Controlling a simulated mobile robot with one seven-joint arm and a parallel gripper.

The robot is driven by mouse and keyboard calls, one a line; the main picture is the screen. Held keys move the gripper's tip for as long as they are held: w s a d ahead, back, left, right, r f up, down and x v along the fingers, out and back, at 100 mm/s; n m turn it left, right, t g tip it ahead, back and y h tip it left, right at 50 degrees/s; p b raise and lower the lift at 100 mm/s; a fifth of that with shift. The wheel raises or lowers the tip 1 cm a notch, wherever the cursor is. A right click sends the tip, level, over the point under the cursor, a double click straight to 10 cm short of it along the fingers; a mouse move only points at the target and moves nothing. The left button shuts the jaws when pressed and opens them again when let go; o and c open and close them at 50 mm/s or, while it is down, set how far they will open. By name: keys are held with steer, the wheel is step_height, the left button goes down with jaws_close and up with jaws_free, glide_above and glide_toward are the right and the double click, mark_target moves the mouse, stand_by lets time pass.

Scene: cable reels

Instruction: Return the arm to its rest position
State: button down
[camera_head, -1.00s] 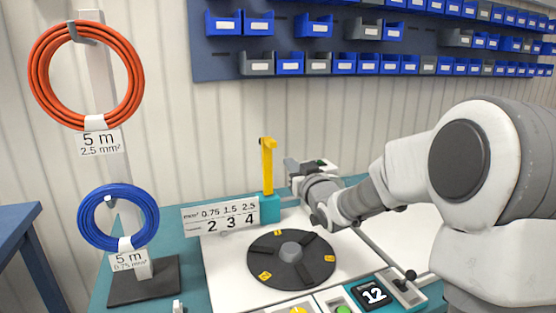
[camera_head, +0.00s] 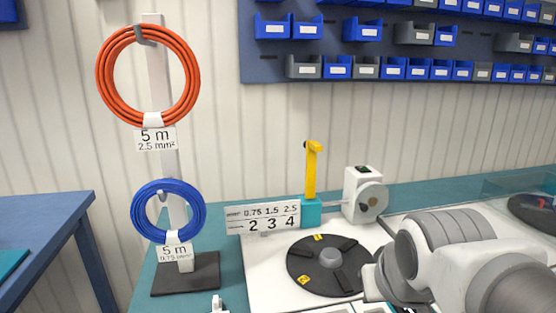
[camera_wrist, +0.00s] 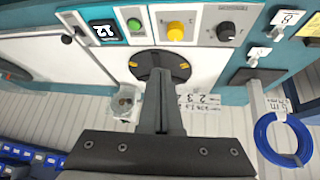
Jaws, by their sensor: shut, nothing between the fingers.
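My arm crosses the lower right of the head view, with white and grey links in front of the bench; its gripper is out of sight there. In the wrist view my gripper (camera_wrist: 162,97) shows with its fingers together and nothing between them. Beyond the fingertips lies the black turntable disc (camera_wrist: 160,65), with a gap that I cannot judge. The same black disc (camera_head: 318,265) with a grey hub shows in the head view, partly covered by my arm at its right.
An orange cable coil (camera_head: 107,75) and a blue cable coil (camera_head: 138,210) hang on a stand. A yellow post (camera_head: 311,170), a number plate (camera_head: 262,217) and a white device (camera_head: 362,190) stand behind the disc. Wall bins (camera_head: 392,68) line the back. The wrist view shows a yellow button (camera_wrist: 176,31).

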steer(key=s+f+g, duration=0.1)
steer(key=s, duration=0.5)
step_height(320, 180, up, 14)
steer(key=p, duration=1.4)
steer(key=shift+f+y, duration=0.15)
steer(key=shift+y, duration=0.15)
